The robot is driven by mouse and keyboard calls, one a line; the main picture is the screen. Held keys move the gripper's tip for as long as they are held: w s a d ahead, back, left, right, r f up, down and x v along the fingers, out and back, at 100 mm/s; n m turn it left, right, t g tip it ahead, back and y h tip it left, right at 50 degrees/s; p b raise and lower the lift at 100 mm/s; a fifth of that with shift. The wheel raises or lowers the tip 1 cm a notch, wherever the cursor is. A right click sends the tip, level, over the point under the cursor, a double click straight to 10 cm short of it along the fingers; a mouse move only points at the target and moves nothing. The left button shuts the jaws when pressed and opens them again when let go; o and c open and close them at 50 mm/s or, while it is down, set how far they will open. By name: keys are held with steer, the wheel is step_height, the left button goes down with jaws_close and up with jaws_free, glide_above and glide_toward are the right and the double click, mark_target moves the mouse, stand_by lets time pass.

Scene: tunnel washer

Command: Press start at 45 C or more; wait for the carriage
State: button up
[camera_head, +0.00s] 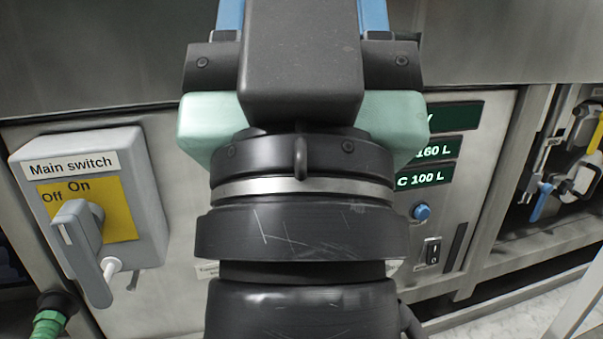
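My gripper (302,60) is in the middle of the head view, seen from behind, with its far end cut off by the top edge; whether it is open or shut does not show. It covers the middle of the machine's front panel. The full temperature reading is hidden. A round blue button (421,212) sits below the displays, apart from my wrist. No start label or carriage can be made out.
A black rocker switch (432,250) sits below the blue button. A green hose fitting (50,322) is at lower left. A blue-handled valve (542,200) is at right.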

jaws_close()
stand_by(1.3)
